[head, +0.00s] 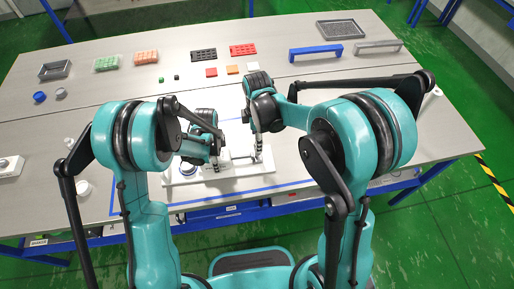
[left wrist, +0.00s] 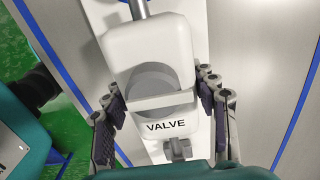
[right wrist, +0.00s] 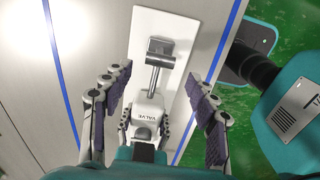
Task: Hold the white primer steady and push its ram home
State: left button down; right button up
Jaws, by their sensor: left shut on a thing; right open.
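The white primer (left wrist: 150,60) has a body marked VALVE and lies on a white base plate (right wrist: 175,22). It also shows in the right wrist view (right wrist: 146,114). Its ram, a grey metal rod (right wrist: 154,78), sticks out of the body and ends in a grey block handle (right wrist: 161,50). My left gripper (left wrist: 158,88) is shut on the primer's body, one finger on each side. My right gripper (right wrist: 158,76) is open, its fingers apart on either side of the ram and not touching it. In the head view my arms partly hide the primer.
The primer stands near the front of the grey table (head: 120,95), inside a blue outline. A green block (head: 106,64), an orange block (head: 146,57), trays and a blue bracket (head: 316,51) are farther back. A white box (head: 10,167) stands at the left edge.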

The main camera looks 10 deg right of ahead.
notch_tip(320, 180, down, 7)
jog(key=shift+r, duration=0.15)
jog(key=shift+c, duration=0.3)
